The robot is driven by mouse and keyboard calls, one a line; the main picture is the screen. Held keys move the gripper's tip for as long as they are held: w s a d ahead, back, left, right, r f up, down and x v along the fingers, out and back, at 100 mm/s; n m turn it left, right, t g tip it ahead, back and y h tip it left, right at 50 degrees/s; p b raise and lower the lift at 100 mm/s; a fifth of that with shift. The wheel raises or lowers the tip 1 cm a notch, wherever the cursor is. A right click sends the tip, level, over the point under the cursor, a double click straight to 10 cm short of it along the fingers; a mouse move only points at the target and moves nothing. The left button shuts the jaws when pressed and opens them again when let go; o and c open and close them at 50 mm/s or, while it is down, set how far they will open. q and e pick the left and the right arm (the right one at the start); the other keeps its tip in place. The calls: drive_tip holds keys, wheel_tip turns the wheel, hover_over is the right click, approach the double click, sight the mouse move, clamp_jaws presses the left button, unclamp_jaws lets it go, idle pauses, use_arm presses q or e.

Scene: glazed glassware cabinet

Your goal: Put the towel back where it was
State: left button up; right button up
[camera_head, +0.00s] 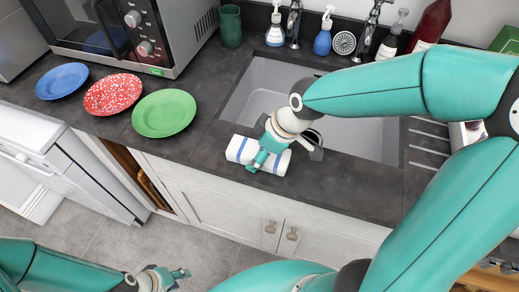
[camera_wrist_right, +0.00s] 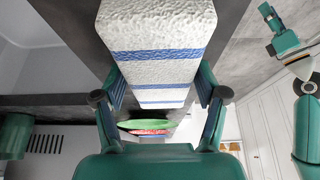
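The towel (camera_head: 238,150) is a white roll with blue stripes, at the front edge of the dark counter before the sink. My right gripper (camera_head: 262,157) has its fingers around the roll. In the right wrist view the towel (camera_wrist_right: 155,70) fills the space between the two fingers, which press against its sides. I cannot tell whether the towel rests on the counter or hangs just above it. My left gripper (camera_head: 172,279) is low at the bottom left, over the floor and away from the towel. Its finger opening is unclear.
Blue (camera_head: 62,81), red speckled (camera_head: 112,94) and green (camera_head: 164,113) plates lie left of the towel. The sink (camera_head: 362,135) is behind it. A microwave (camera_head: 160,35), a green cup (camera_head: 230,26) and several bottles stand along the back. Bare counter lies between green plate and towel.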

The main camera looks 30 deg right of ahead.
drive_tip(key=shift+o, duration=0.8)
drive_tip(key=shift+r, duration=0.1)
drive_tip(key=v, duration=1.2)
